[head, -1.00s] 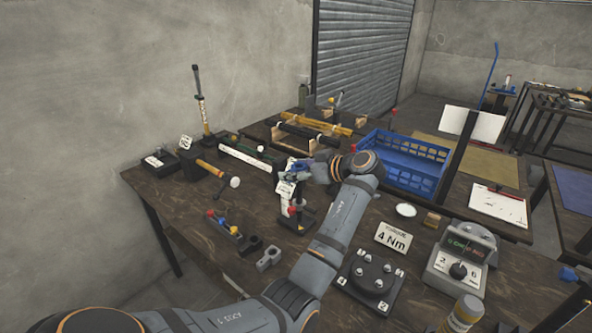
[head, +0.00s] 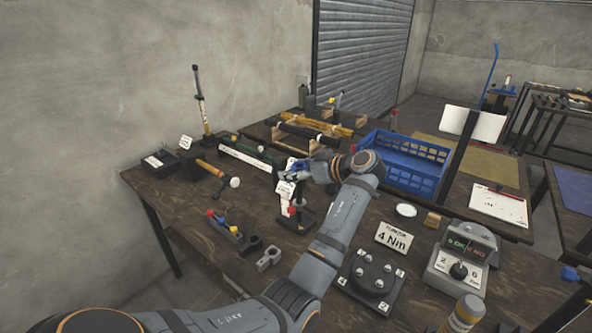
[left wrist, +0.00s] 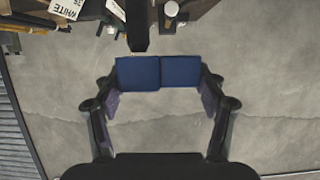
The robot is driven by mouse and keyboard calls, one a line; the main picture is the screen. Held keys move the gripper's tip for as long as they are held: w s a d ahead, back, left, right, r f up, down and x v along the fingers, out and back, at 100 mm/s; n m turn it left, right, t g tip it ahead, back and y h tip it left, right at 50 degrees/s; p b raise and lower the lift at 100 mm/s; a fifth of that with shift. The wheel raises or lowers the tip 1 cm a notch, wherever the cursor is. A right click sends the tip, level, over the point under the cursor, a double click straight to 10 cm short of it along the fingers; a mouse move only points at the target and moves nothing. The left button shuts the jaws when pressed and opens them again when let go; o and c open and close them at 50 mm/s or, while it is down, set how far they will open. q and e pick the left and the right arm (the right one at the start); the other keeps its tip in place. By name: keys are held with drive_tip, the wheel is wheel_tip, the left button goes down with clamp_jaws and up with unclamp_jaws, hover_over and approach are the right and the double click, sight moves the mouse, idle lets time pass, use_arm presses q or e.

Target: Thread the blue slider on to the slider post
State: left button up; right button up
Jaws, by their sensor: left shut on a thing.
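My left gripper (head: 298,170) is at the top of a small dark stand with an upright, which I take for the slider post (head: 297,211). White and red parts show low on this stand. In the left wrist view my blue fingertips (left wrist: 160,73) are together, with a dark upright bar just beyond them. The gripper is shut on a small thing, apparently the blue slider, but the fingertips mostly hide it. I cannot tell whether it is around the post or above it. My right gripper (head: 571,274) shows only partly at the right edge.
A blue crate (head: 405,163) is behind right. A 4 Nm sign (head: 394,239), a round-post fixture (head: 371,279) and a meter (head: 462,257) stand front right.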

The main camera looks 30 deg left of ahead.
sight(296, 206)
use_arm(q)
drive_tip(key=shift+f+b, duration=3.85)
drive_tip(key=shift+f, duration=1.45)
drive_tip(key=o, duration=1.1)
drive_tip(key=v, duration=0.7)
drive_tip(key=shift+d, duration=0.25)
drive_tip(key=shift+r, duration=0.1)
